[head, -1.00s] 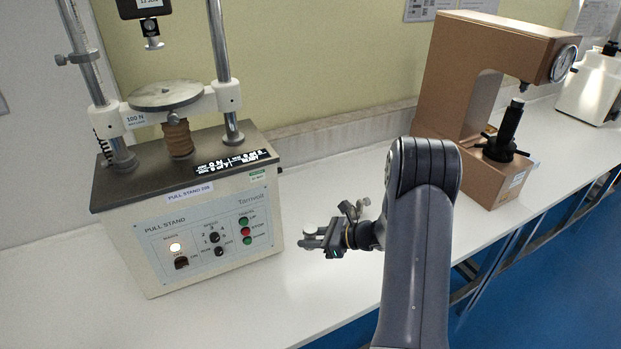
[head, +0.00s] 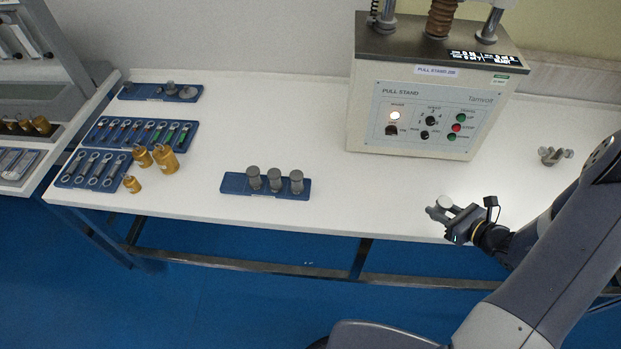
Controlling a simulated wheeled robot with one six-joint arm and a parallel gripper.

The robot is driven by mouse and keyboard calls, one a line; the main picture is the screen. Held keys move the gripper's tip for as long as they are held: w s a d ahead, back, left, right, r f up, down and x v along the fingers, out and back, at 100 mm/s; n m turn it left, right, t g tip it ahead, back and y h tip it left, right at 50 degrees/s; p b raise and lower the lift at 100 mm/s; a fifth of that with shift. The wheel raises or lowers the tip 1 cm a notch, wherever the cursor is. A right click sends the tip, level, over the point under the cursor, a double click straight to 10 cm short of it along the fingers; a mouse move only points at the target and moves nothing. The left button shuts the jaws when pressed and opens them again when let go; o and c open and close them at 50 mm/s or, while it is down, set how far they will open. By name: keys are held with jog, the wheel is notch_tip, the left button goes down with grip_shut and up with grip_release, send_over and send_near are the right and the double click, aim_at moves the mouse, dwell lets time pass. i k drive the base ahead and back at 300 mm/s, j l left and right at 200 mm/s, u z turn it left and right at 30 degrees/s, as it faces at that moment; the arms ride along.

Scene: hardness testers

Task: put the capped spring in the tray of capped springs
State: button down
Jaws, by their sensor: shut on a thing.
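My gripper (head: 447,213) is at the right, near the front edge of the bench, above or beside it. It is shut on a small grey piece with a pale round end (head: 445,202), which I take to be the capped spring; the fingers hide part of it. A blue tray (head: 235,188) lies on the bench left of the gripper, well apart from it. Several upright grey capped cylinders (head: 275,179) stand in it, and they look like the capped springs. Their coils are too small to make out.
The pull stand (head: 430,110) stands behind. A small metal fitting (head: 555,156) lies at right. Brass weights (head: 165,160) and blue trays of links (head: 97,182) and small parts (head: 160,92) are at left. Bench (head: 350,190) between tray and gripper is clear.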

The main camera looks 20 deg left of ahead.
aim_at(237, 184)
jog(key=k+j, duration=0.1)
jog(key=j, duration=0.3)
jog(key=k+j+z, duration=0.15)
jog(key=j, duration=0.25)
jog(key=k+j, duration=0.1)
jog(key=j, duration=0.25)
jog(key=k+j+z, duration=0.15)
jog(key=j, duration=0.25)
jog(key=k+j, duration=0.15)
jog(key=j, duration=0.2)
jog(key=j+z, duration=0.2)
jog(key=j, duration=0.8)
jog(key=k+j+z, duration=0.2)
jog(key=j, duration=0.75)
jog(key=i+j, duration=0.05)
jog(key=i, duration=0.05)
